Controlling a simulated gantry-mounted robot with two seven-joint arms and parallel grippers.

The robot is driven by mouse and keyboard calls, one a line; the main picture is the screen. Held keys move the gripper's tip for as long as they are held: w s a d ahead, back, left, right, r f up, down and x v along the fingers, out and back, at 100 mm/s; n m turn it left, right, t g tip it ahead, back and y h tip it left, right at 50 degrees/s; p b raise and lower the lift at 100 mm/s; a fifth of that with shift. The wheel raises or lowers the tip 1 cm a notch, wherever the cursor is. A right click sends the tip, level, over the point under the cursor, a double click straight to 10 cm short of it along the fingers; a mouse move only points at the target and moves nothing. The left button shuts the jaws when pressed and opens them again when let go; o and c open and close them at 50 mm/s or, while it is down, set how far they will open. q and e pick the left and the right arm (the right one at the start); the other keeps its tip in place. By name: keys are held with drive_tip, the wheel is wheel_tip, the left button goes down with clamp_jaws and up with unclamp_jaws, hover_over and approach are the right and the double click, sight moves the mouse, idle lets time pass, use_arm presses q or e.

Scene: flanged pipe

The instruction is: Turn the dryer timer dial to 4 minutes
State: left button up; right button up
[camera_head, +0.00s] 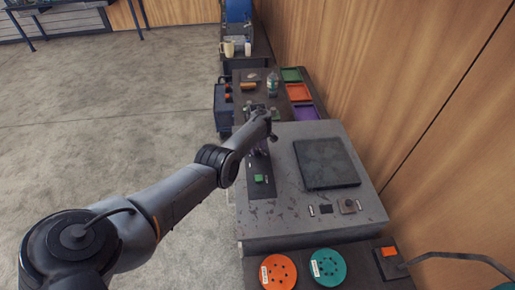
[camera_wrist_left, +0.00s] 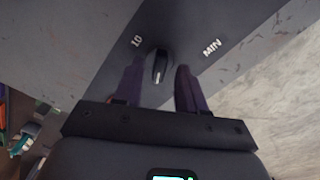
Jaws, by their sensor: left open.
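The dryer (camera_head: 288,212) is a worn grey box with a dark square plate on top and a dark control strip (camera_head: 264,189) along its left side. In the left wrist view the timer dial (camera_wrist_left: 159,67) is a small black knob with a pale pointer mark, between the printed "10" and "MIN". My left gripper (camera_wrist_left: 160,75) is open, with its purple fingers on either side of the dial; I cannot tell whether they touch it. In the head view my left gripper (camera_head: 261,147) is over the strip, and my arm hides the dial. My right gripper is not in view.
A green button (camera_head: 258,178) sits on the strip near my arm. Orange (camera_head: 278,272) and teal (camera_head: 328,268) discs lie in front of the dryer. Behind it are a bottle (camera_head: 272,83) and coloured trays (camera_head: 298,92). A wooden wall (camera_head: 400,90) bounds the right; open floor lies left.

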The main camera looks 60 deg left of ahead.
sight(258, 150)
use_arm(q)
wheel_tip(258, 150, up, 10)
drive_tip(key=p, duration=0.2)
idle(0.6)
